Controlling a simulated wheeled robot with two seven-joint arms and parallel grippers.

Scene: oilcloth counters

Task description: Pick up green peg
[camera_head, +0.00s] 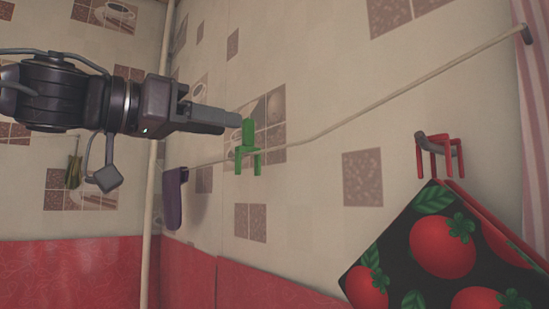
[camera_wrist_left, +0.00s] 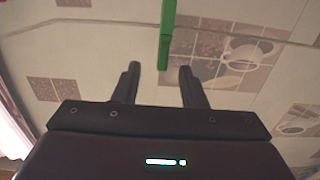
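The green peg (camera_head: 247,147) sits on the clothesline (camera_head: 305,139) in front of the tiled wall, near the middle of the head view. In the left wrist view the green peg (camera_wrist_left: 166,38) shows at the top centre, ahead of the fingers. My left gripper (camera_head: 239,119) reaches in from the left, its tips close to the upper part of the peg. In the left wrist view my left gripper (camera_wrist_left: 160,69) is open, with nothing between its fingers; the peg lines up with the gap. Whether they touch cannot be told. My right gripper is not in view.
A tomato-print cloth (camera_head: 440,245) hangs at lower right below a red peg (camera_head: 440,156). A pale vertical pole (camera_head: 153,200) stands below my left arm. A striped curtain (camera_head: 535,100) is at the right edge.

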